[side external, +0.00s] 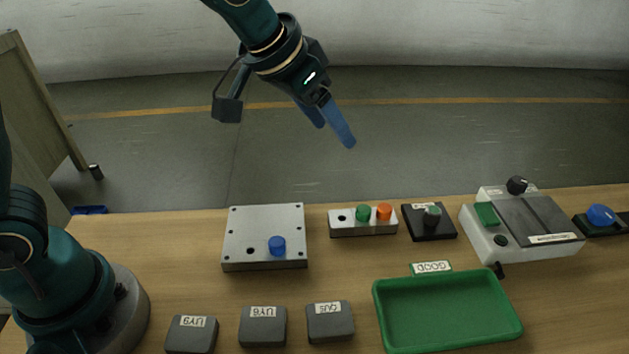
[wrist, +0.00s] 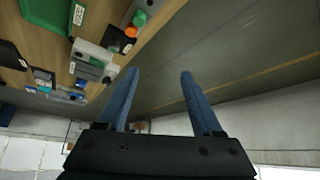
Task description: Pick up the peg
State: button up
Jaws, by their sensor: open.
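A short blue peg (side external: 277,246) stands upright at the right of a grey metal plate block (side external: 264,225), beside an empty dark hole. A smaller light block (side external: 362,229) bears a green peg (side external: 363,213) and an orange peg (side external: 384,211), with an empty hole to their left. My gripper (side external: 335,135) is open and empty, high above and beyond the back edge of the bench, its blue fingers pointing down and right. In the wrist view its fingers (wrist: 158,72) are apart with nothing between them. The green peg (wrist: 140,18) and orange peg (wrist: 131,31) show there; the blue peg does not.
A green tray (side external: 380,318) labelled GOOD lies at the front right. Several grey labelled blocks (side external: 263,327) line the front. A black block with a knob (side external: 429,223), a grey-white machine (side external: 485,240) and a blue button (side external: 601,215) stand rightward. Bare wood surrounds the plate block.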

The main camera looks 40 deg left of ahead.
jog(key=w+d+f+g, duration=0.1)
jog(key=w+d+f, duration=0.15)
jog(key=f, duration=0.25)
jog(key=m+g, duration=0.1)
send_over(364, 208)
jog(key=s, duration=0.2)
jog(key=f, duration=0.5)
jog(key=shift+s+a+f, duration=0.1)
jog(key=shift+a+f, duration=0.15)
jog(key=shift+x, duration=2.2)
grip_shut()
